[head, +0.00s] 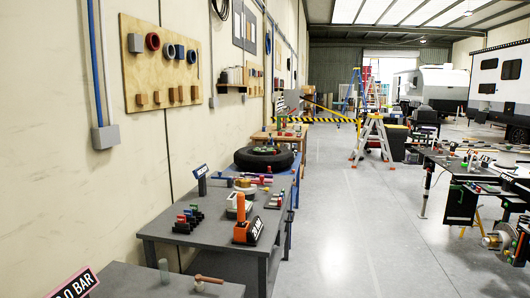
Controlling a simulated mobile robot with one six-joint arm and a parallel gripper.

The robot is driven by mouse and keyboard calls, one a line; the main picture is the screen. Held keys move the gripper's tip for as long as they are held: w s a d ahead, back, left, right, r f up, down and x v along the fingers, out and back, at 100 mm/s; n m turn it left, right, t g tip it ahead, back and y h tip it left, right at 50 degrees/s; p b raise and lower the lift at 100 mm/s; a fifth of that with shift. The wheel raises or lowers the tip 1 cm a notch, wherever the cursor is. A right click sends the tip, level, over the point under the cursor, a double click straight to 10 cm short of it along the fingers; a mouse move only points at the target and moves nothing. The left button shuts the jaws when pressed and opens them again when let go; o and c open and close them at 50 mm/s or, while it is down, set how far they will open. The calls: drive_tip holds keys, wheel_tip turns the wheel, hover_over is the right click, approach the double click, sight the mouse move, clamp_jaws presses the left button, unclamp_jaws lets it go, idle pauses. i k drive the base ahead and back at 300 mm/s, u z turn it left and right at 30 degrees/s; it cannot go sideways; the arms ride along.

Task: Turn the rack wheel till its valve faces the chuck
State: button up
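A black tyre on a wheel (263,159) lies flat on a blue-framed stand behind the grey bench. It may be the rack wheel. Green and dark parts sit in its middle. It is too small and far to make out a valve or which way one faces. I cannot pick out a chuck for certain. My gripper is not in this view.
A grey bench (190,230) along the left wall carries an orange-and-black device (248,228) and several coloured small parts. A nearer grey table (130,283) holds a wooden-handled tool (208,279). The concrete aisle (345,220) is clear. Stepladders (375,140) and a dark workbench (465,170) stand beyond and right.

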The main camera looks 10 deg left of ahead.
sight(246, 158)
drive_tip(key=z, duration=0.9)
drive_tip(key=i, duration=4.15)
